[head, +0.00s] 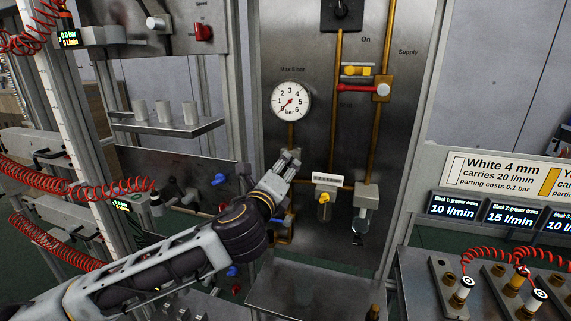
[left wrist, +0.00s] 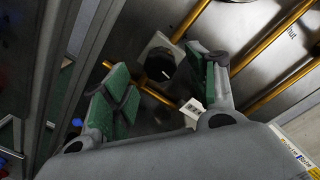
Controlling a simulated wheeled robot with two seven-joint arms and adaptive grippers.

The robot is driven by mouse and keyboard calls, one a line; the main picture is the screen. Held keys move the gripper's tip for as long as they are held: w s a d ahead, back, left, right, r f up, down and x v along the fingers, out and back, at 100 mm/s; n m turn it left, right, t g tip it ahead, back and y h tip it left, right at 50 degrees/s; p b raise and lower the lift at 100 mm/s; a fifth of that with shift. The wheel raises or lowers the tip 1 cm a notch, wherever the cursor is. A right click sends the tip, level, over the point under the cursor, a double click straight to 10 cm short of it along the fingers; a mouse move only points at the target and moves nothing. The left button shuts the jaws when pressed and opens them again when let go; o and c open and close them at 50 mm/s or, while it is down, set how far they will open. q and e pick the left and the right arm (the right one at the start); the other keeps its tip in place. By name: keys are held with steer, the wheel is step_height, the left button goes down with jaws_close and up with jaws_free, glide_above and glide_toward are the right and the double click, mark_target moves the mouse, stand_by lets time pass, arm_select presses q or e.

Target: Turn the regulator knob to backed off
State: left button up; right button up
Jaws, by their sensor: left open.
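My left gripper (head: 287,165) is in front of the steel panel, below the round pressure gauge (head: 291,100). In the left wrist view its two green-padded fingers (left wrist: 165,88) are spread apart. Between and beyond them is a dark round knob (left wrist: 158,68) with a pale mark, on a light grey body, which looks like the regulator knob. The fingers are not visibly closed on it. In the head view the gripper hides the knob. The gauge needle points to the lower left, near the bottom of the scale. My right gripper is not in view.
Brass pipes run down the panel, with a red-handled valve (head: 357,88) above. A grey shelf (head: 312,290) juts out below. Red coiled hoses are at the left.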

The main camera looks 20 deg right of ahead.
arm_select(q)
steer(key=x, duration=0.4)
steer(key=shift+p, duration=0.3)
steer(key=shift+w+d, duration=0.1)
steer(key=shift+w, duration=0.1)
steer(key=c, duration=1)
steer(key=shift+n, duration=0.3)
